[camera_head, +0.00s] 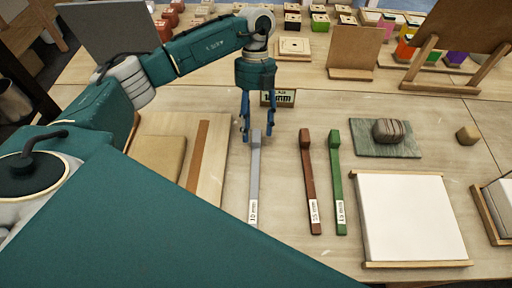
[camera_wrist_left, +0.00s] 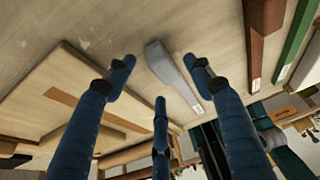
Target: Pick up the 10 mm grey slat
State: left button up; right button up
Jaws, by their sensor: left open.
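The grey slat (camera_head: 254,180) lies flat on the table, lengthwise to the view, with a thicker block at its far end and a white label reading 10 mm at its near end. My left gripper (camera_head: 256,132) is above the slat's far end, fingers pointing down and apart. In the left wrist view the slat (camera_wrist_left: 170,72) lies between the spread blue fingers of my left gripper (camera_wrist_left: 155,85), with nothing held. I cannot tell the exact height gap. My right gripper is not in view.
A brown slat (camera_head: 311,185) and a green slat (camera_head: 339,185) lie to the right. A board with a brown strip (camera_head: 199,155) is at the left. A small sign (camera_head: 278,97) stands just behind the gripper. A white panel (camera_head: 410,220) lies at front right.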

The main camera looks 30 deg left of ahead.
pick_arm(q)
jog(key=shift+x, duration=0.9)
jog(key=shift+r, duration=0.1)
jog(key=c, duration=1.3)
jog(key=shift+c, duration=0.2)
